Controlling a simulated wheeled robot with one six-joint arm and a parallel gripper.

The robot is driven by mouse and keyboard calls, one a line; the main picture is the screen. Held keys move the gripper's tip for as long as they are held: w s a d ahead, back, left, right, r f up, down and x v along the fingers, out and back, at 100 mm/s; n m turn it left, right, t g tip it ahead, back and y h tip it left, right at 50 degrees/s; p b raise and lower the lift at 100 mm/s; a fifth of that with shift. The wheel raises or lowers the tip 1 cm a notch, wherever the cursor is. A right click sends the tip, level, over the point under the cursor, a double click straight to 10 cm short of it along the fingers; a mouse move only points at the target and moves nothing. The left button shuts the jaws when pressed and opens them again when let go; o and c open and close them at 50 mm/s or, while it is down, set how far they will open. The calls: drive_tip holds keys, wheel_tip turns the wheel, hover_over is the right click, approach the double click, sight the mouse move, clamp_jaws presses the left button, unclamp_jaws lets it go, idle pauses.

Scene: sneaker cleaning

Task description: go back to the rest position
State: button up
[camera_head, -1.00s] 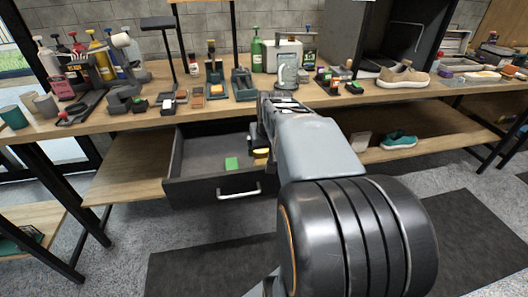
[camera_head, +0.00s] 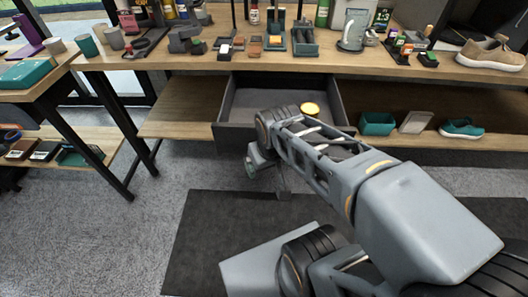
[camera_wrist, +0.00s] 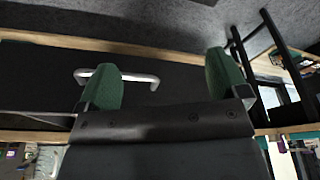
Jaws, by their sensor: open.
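My gripper (camera_head: 266,176) hangs low in front of the open drawer (camera_head: 224,131), at the end of my bent arm. In the wrist view its two green fingertips (camera_wrist: 165,74) stand wide apart with nothing between them. A light drawer handle (camera_wrist: 138,77) shows behind the fingers there, and I cannot tell the distance. My arm hides part of the drawer front in the head view.
The workbench (camera_head: 150,60) above holds bottles, tools and a beige sneaker (camera_head: 490,54). A teal box (camera_head: 377,123) and teal shoe (camera_head: 461,127) sit on the lower shelf. A side table (camera_head: 50,75) stands left. Grey floor lies open around the dark mat (camera_head: 200,230).

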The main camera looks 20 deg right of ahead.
drive_tip(key=w+p+v, duration=0.2)
drive_tip(key=p+v, duration=0.9)
drive_tip(key=w+r+p+v, duration=0.1)
drive_tip(key=w+p+v, duration=0.2)
drive_tip(key=p+v, duration=0.8)
drive_tip(key=shift+r+t, duration=0.4)
drive_tip(key=shift+r, duration=0.3)
